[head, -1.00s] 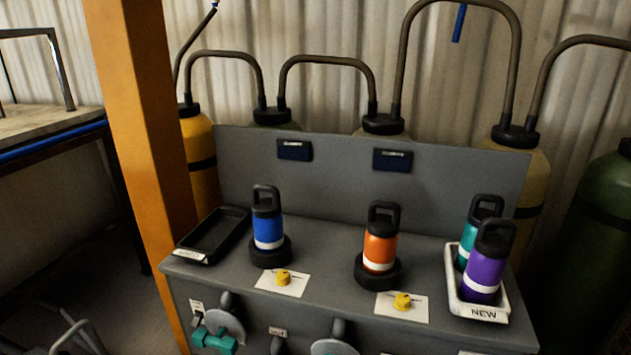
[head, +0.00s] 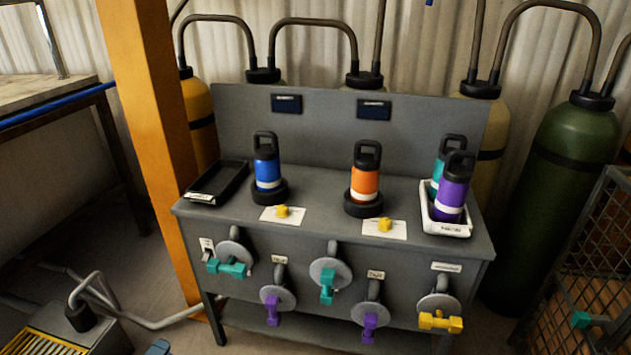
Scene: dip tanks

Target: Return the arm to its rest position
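Neither of my grippers shows in the head view, and no part of either arm is clearly in sight. A grey bench (head: 325,240) stands ahead. On it a blue bottle (head: 267,170) and an orange bottle (head: 365,182) stand upright, each in a black round holder. A teal bottle (head: 437,184) and a purple bottle (head: 453,193) stand upright in a white tray (head: 446,229) at the bench's right end. A black tray (head: 217,184) at the left end looks empty.
Valves with teal, purple and yellow handles (head: 440,321) stick out of the bench front. An orange post (head: 150,130) stands at the left. A wire cage (head: 590,270) and green cylinder (head: 568,150) are at the right. A yellow grate (head: 45,342) lies low at the left.

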